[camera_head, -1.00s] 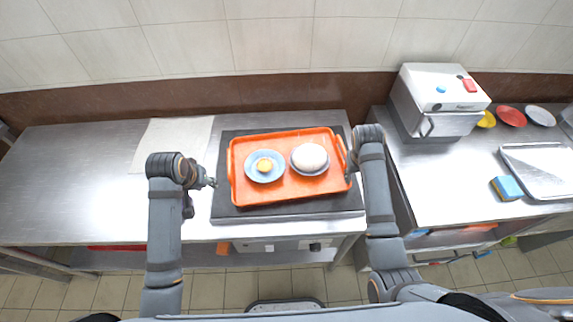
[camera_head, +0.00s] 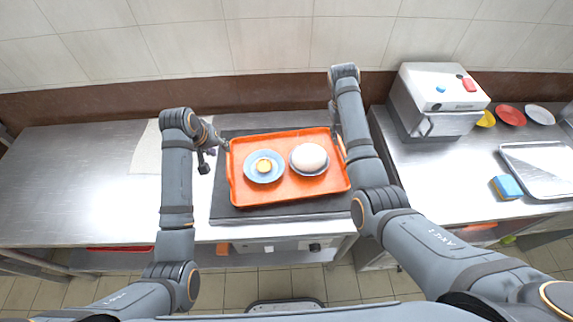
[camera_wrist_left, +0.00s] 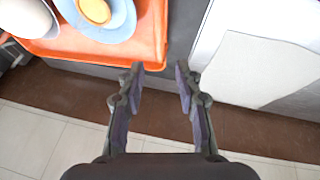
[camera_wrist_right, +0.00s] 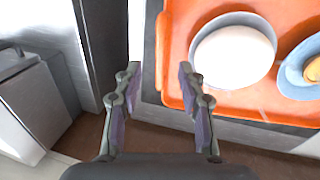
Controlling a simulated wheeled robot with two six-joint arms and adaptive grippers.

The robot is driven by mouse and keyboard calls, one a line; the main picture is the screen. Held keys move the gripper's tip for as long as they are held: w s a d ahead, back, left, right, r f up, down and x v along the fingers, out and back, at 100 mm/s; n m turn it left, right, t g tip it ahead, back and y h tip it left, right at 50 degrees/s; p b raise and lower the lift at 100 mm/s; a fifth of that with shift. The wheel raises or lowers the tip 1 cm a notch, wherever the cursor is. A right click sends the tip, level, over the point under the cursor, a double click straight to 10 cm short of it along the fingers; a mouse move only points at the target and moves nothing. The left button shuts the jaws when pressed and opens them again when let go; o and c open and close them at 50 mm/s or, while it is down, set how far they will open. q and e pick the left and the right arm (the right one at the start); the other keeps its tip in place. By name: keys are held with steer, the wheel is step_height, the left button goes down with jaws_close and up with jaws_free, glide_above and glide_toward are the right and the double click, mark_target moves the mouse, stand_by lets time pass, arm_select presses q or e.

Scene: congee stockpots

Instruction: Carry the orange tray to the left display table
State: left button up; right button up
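The orange tray (camera_head: 243,194) lies flat on a dark slab (camera_head: 225,208) on the steel counter. It carries a blue plate (camera_head: 250,173) with a yellow item and a plate with a round white item (camera_head: 310,157). My left gripper (camera_head: 218,143) is open beside the tray's far left corner. My right gripper (camera_head: 337,130) is at the tray's far right corner. In the right wrist view its fingers (camera_wrist_right: 158,72) are open, one overlapping the tray edge (camera_wrist_right: 175,60).
A cream sheet (camera_head: 147,150) lies on the counter left of the tray; the counter's left part (camera_head: 70,180) is clear. To the right stand a white-topped steel box (camera_head: 430,95), several coloured plates, a sponge (camera_head: 507,187) and a metal tray (camera_head: 540,155). A wall closes the back.

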mark_target(228, 162)
arm_select(q)
step_height(228, 162, down, 5)
steer(key=shift+s+f, duration=0.1)
steer(key=shift+f, duration=0.05)
steer(key=x, duration=0.7)
arm_select(e)
steer(key=f, duration=0.2)
steer(key=d+f, duration=0.1)
steer(key=f, duration=0.5)
steer(key=shift+d+f, duration=0.1)
steer(key=shift+d, duration=0.2)
arm_select(q)
steer(key=shift+c, duration=0.2)
arm_select(e)
steer(key=shift+c, duration=0.3)
arm_select(q)
steer(key=shift+d, duration=0.1)
jaws_close()
arm_select(e)
steer(key=c, duration=0.7)
steer(key=shift+d, duration=0.1)
jaws_close()
arm_select(q)
steer(key=shift+a, duration=0.2)
arm_select(e)
steer(key=shift+d, duration=0.15)
